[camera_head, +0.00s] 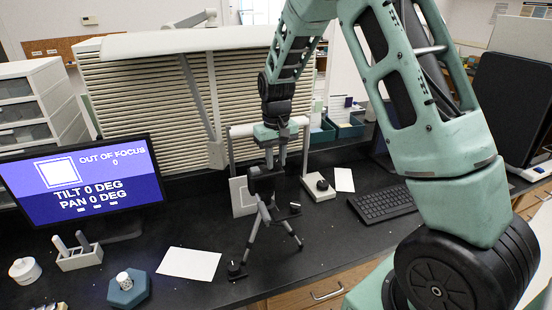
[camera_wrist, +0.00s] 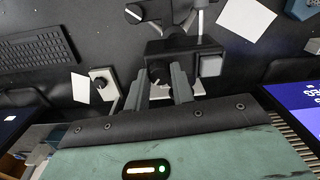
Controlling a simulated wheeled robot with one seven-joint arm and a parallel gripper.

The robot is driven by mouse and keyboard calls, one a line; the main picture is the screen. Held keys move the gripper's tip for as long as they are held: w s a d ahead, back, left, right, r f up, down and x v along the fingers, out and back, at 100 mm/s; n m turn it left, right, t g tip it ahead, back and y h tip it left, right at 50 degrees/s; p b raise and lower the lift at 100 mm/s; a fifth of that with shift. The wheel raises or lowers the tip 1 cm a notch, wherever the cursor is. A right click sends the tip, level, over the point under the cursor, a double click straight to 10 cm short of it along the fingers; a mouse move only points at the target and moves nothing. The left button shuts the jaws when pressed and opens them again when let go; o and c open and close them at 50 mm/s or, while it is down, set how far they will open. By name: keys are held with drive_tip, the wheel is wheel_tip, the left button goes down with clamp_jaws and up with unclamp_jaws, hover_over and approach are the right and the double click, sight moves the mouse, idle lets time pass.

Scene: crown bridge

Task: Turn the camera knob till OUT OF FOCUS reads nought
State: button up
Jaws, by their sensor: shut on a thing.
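The monitor (camera_head: 81,178) at the left reads OUT OF FOCUS 0, TILT 0 DEG and PAN 0 DEG, beside a sharp white square. The black camera (camera_head: 262,182) stands on a grey tripod (camera_head: 262,222) in the middle of the bench; its body also shows in the wrist view (camera_wrist: 183,47). My gripper (camera_head: 270,158) reaches down onto the camera from above. In the wrist view my gripper's fingers (camera_wrist: 159,82) stand on either side of the dark camera knob (camera_wrist: 158,73) and are shut on it. The fingers partly hide the knob.
A grey box with a black knob (camera_head: 320,185) and a white card (camera_head: 344,180) lie right of the camera, near the keyboard (camera_head: 383,203). A paper sheet (camera_head: 188,264), a blue hexagonal block (camera_head: 128,289) and a pen holder (camera_head: 79,256) are at the left. A slatted panel stands behind.

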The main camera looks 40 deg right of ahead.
sight(276, 162)
drive_tip(key=shift+m, duration=0.6)
drive_tip(key=o, duration=1)
wheel_tip(276, 162, up, 18)
drive_tip(key=b, duration=0.3)
drive_tip(key=shift+f, duration=0.25)
